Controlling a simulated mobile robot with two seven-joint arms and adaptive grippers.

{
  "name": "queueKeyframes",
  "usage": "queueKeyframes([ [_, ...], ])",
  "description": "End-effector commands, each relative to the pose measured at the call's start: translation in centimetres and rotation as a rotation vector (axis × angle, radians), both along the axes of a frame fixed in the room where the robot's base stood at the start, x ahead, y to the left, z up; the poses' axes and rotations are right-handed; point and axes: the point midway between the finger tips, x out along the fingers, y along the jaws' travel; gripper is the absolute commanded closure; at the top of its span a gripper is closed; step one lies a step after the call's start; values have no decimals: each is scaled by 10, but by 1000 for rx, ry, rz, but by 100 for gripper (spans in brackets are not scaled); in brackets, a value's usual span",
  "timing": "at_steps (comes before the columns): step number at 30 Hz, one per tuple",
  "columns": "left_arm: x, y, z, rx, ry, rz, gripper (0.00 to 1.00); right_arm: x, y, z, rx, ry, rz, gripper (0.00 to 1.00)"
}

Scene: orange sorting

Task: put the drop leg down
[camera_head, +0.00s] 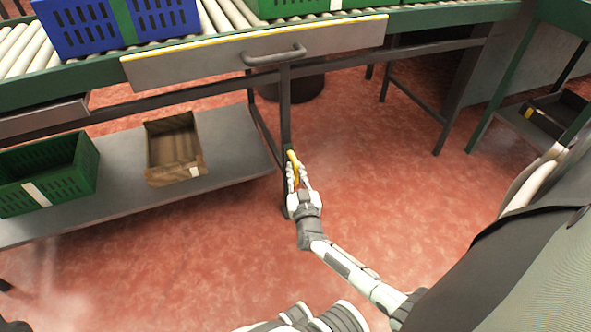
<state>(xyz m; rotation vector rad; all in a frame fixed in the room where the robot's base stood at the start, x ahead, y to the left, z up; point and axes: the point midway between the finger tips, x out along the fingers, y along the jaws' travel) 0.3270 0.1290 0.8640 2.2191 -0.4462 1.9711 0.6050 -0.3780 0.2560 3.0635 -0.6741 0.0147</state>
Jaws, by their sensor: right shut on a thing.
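The drop leg (285,112) is a dark upright post below the grey panel (190,67). It runs down from near the panel's handle (275,56) toward the red floor. A yellow grip piece (292,158) shows at its lower part. My right gripper (298,177) is shut on the drop leg at this yellow piece. My left gripper is not in view.
The roller conveyor (22,50) carries blue (85,28) and green crates. A lower shelf (235,150) at left holds a green crate (75,190) and a cardboard box (187,172). A green-framed stand (490,120) is at right. The floor between is clear.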

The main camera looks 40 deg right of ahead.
Motion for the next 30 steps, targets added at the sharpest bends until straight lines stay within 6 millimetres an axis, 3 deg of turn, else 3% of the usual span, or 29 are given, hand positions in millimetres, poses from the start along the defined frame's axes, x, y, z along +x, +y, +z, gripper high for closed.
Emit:
queueKeyframes([
  [4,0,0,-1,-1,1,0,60,-2,0,-6,6,16,2,100],
  [5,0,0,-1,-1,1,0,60,-2,0,-6,6,16,2,86],
  [10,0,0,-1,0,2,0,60,-1,0,-5,5,13,2,65],
  [25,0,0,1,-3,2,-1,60,-1,0,-1,4,8,1,65],
  [30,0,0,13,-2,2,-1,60,-1,0,15,2,7,1,65],
])
